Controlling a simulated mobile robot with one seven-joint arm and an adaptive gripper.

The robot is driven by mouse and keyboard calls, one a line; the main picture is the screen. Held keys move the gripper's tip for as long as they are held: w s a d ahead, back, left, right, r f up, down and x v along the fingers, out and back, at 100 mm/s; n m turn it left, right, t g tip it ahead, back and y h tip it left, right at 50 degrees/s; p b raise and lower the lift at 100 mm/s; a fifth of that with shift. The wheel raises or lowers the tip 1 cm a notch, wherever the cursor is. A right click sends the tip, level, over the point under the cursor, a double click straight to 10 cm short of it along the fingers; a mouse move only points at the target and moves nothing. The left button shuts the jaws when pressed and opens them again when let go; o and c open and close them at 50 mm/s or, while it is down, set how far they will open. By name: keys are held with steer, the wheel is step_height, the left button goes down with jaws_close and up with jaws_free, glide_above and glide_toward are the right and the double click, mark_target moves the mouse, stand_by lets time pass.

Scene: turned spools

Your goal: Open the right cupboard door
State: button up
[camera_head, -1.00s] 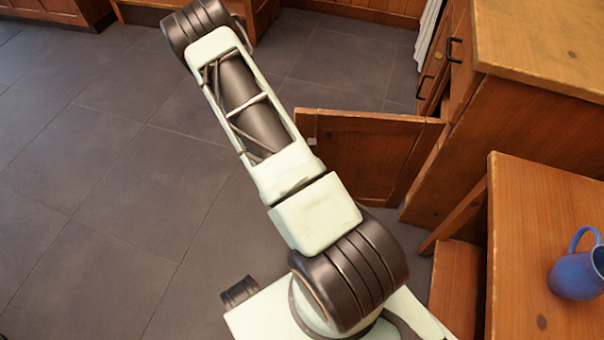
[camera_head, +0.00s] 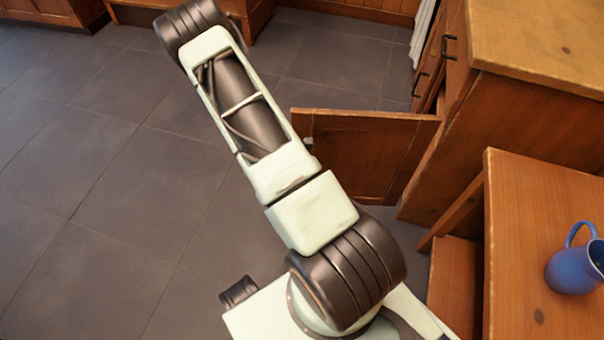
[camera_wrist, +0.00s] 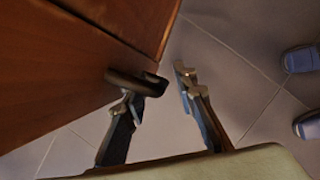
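The right cupboard door (camera_head: 362,155) is a brown panelled wooden door. It stands swung well out from the cupboard front in the head view. In the wrist view a wooden panel (camera_wrist: 60,60) fills the upper left, with a dark handle (camera_wrist: 128,80) at its edge. My gripper (camera_wrist: 160,88) is at this handle with its two fingers apart. The left finger overlaps the handle, and I cannot tell whether it touches. The right finger stands clear over the floor. The head view does not show my gripper; my arm hides part of the scene.
A wooden table (camera_head: 540,220) with a blue jug (camera_head: 574,270) stands at the right, near the cupboard (camera_head: 510,130). A light cloth (camera_head: 424,30) hangs beyond. Two blue-grey rounded things (camera_wrist: 302,60) lie at the wrist view's right edge. The tiled floor at left is clear.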

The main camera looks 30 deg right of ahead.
steer(key=v, duration=1.2)
steer(key=shift+d, duration=0.1)
